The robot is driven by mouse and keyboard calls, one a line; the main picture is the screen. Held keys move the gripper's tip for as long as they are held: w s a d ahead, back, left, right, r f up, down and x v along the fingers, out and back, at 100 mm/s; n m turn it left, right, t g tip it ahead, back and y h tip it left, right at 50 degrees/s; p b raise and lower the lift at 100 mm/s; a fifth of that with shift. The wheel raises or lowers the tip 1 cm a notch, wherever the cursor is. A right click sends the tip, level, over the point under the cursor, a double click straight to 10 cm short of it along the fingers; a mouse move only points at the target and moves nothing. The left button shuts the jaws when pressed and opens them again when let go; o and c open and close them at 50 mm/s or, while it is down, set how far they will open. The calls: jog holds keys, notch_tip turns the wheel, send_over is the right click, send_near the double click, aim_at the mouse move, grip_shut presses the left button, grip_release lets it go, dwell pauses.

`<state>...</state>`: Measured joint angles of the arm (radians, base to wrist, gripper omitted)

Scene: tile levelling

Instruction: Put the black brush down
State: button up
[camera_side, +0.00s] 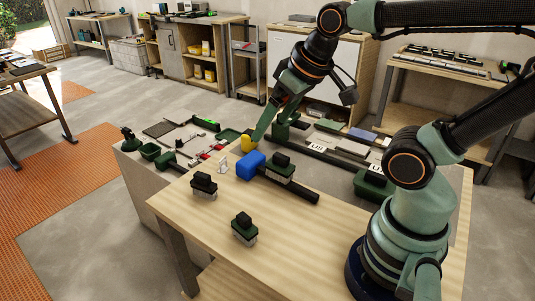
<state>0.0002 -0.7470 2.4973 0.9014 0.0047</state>
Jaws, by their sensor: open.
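Several dark, brush-like blocks with knob handles and pale undersides show in the side view. One dark block (203,184) stands at the table's left edge, another (244,230) stands nearer the front, and a third (280,170) sits by a long dark bar. I cannot tell which is the black brush. My gripper (270,132) is open and low over the far part of the table, beyond the blue block. It is beside a yellow piece (248,142) and a dark green piece (280,130). I see no brush held between its fingers; the fingertips are small and partly hidden.
A blue block (250,165) lies mid-table. Green trays (373,187) and small red and white pieces (208,154) lie around the work area. A grey side surface (140,176) with tools adjoins on the left. The wooden table's front (305,240) is clear.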

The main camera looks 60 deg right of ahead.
jog(key=w+m+g, duration=0.2)
jog(key=w+m, duration=0.3)
jog(key=w, duration=0.2)
jog(key=m+g, duration=0.4)
jog(key=m, duration=0.7)
send_over(203, 183)
jog(key=f, duration=1.1)
jog(key=shift+w+d+f, duration=0.35)
jog(key=shift+d, duration=0.05)
jog(key=shift+w+f, duration=0.1)
jog(key=shift+f, duration=0.15)
notch_tip(203, 183, down, 12)
jog(key=shift+w+r, duration=0.1)
jog(key=c, duration=1.6)
